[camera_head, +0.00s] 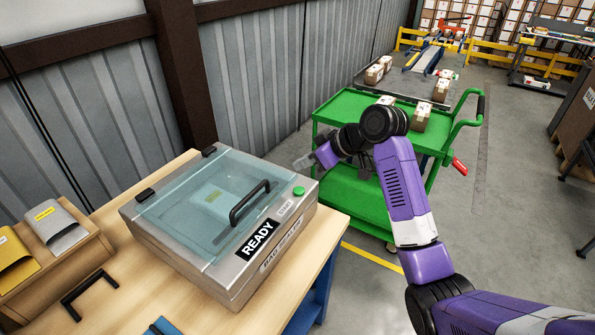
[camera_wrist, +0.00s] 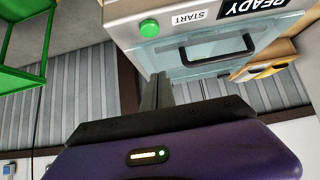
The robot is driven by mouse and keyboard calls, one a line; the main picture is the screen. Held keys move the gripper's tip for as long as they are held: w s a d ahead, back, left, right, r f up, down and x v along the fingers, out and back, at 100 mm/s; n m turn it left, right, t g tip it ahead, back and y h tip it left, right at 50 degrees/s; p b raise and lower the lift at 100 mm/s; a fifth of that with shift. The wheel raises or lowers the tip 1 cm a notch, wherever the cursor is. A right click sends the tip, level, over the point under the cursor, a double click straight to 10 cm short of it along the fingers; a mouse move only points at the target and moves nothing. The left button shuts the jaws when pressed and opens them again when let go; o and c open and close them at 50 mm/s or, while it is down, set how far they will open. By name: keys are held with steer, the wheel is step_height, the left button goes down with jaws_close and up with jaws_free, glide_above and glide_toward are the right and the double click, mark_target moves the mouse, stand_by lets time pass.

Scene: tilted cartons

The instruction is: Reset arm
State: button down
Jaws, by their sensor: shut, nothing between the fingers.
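My arm shows in purple and white in the head view, bent up over the right side. My gripper (camera_head: 303,162) points left, between the green cart and the bag sealer. In the wrist view my gripper (camera_wrist: 160,78) is shut, with its fingers together and nothing held. The bag sealer (camera_head: 222,221) is a metal box with a clear lid, a black handle, a READY label and a green START button. Its lid looks closed, and a pale shape shows under it. The sealer (camera_wrist: 190,50) also shows upside down in the wrist view, beyond the fingertips.
The sealer stands on a wooden table (camera_head: 98,297) with a holder of grey and yellow envelopes (camera_head: 42,240) at left. A green cart (camera_head: 350,195) with cartons (camera_head: 421,117) stands behind my arm. Grey floor (camera_head: 500,200) is open at right.

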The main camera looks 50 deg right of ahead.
steer(key=shift+v, duration=2.8)
steer(key=shift+w+d+r, duration=0.1)
steer(key=w+d+r+m+t+h, duration=0.4)
steer(key=r+t, duration=0.1)
steer(key=r, duration=0.1)
steer(key=s+a+f+m+t+h, duration=0.25)
steer(key=s+a+f, duration=0.25)
steer(key=s+a, duration=0.25)
steer(key=s+a+f+m+t+h, duration=0.1)
steer(key=s+a+f+m+h, duration=0.25)
steer(key=s+a, duration=0.4)
steer(key=s+a+f+n+g+y, duration=0.1)
steer(key=s+a+f+n+y, duration=0.2)
steer(key=s+a, duration=0.5)
steer(key=s+a+f+n+g+y, duration=0.2)
steer(key=s+a+f+n+y, duration=0.2)
steer(key=s+a, duration=0.5)
steer(key=s+y, duration=0.1)
steer(key=s, duration=0.5)
steer(key=shift+s+f+n, duration=0.25)
steer(key=shift+n, duration=0.05)
